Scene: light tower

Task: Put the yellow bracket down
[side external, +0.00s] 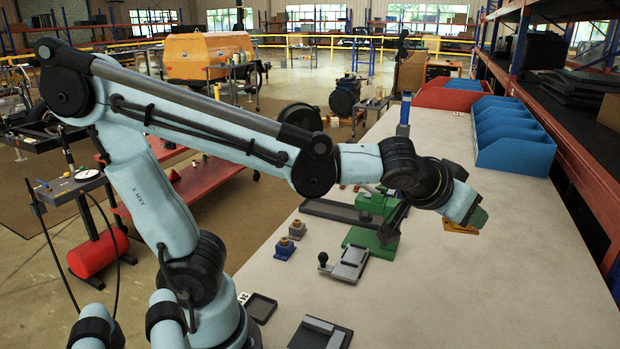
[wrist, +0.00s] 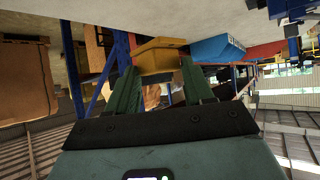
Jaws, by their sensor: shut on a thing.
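The yellow bracket (side external: 461,228) is held at the end of my arm, above the right part of the light grey bench. In the wrist view the yellow bracket (wrist: 160,55) sits between the tips of the two green fingers. My gripper (side external: 474,216) is shut on it; the same gripper (wrist: 158,75) fills the lower middle of the wrist view. In the side view my gripper hides part of the bracket. The gap between the bracket and the bench top is hard to judge.
The bench top (side external: 530,280) is bare below and right of my gripper. A green fixture (side external: 375,215) stands left of it, with a grey plate with a black knob (side external: 345,264) in front. Blue bins (side external: 515,140) and a red bin (side external: 450,95) stand at the back. Shelving lines the right edge.

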